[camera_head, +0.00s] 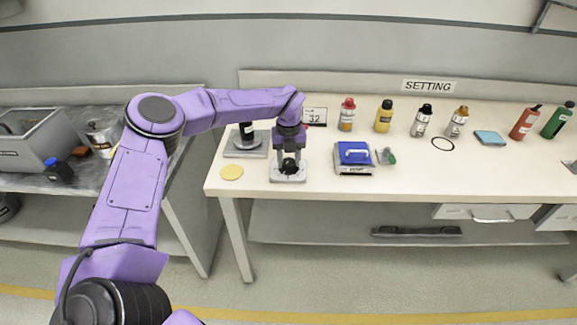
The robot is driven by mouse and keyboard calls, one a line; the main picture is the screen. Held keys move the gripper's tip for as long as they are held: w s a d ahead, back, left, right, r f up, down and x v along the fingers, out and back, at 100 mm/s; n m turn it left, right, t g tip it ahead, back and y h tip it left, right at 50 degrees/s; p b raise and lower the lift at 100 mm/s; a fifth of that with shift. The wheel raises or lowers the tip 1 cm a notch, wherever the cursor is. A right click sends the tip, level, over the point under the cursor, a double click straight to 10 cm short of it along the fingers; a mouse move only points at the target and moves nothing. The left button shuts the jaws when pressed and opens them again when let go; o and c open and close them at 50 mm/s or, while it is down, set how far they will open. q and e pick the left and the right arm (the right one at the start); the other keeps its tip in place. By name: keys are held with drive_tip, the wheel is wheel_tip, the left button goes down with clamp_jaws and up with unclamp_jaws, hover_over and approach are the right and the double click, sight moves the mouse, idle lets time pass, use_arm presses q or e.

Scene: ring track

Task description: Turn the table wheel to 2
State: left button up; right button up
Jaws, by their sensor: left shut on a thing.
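My left arm reaches in from the left over the white table (400,172). My left gripper (290,163) points down and is shut on a dark wheel (291,168) on a pale grey base (288,178) near the table's left end. The gripper hides most of the wheel, so its marks and angle cannot be told. A small white card (314,116) stands behind it and seems to read 32. My right gripper is not in view.
A blue-topped device (354,153) with a green-ended part (387,156) stands just right of the wheel. A yellow disc (232,172) and a grey stand (246,147) are left of it. Several bottles (384,116) line the back under a SETTING sign (429,86). The front right is clear.

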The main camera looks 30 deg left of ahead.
sight(288, 161)
use_arm(q)
drive_tip(key=n+b, duration=0.3)
drive_tip(key=n, duration=0.1)
drive_tip(key=shift+w+f, duration=0.1)
drive_tip(key=shift+n+b, duration=0.7)
drive_tip(key=shift+b, duration=0.1)
drive_tip(key=shift+r, duration=0.2)
drive_tip(key=o, duration=1.1)
drive_tip(key=shift+c, duration=0.2)
wheel_tip(288, 161, up, 10)
drive_tip(key=shift+r, duration=0.25)
drive_tip(key=shift+f, duration=0.1)
